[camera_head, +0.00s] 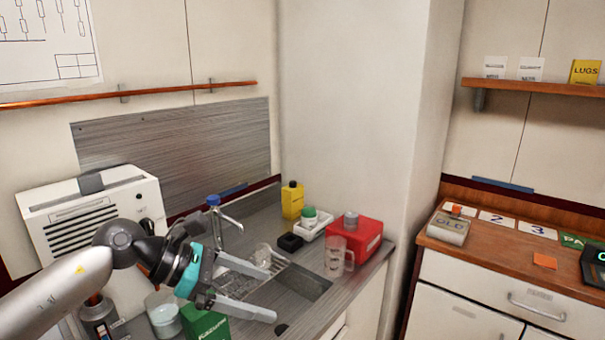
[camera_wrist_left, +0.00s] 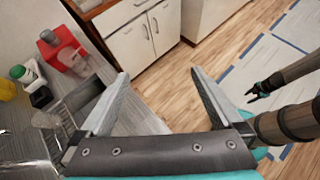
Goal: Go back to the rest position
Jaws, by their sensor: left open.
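My left gripper (camera_head: 272,292) reaches in from the left over the counter and sink in the head view. Its two grey fingers are spread apart with nothing between them. The left wrist view shows the same open fingers (camera_wrist_left: 158,74), with cabinet fronts and wooden floor beyond. My right gripper (camera_wrist_left: 263,88) shows small at the right of the left wrist view, over the floor.
A tap (camera_head: 228,220) rises behind the gripper. A second counter (camera_head: 500,257) with numbered cards is at right.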

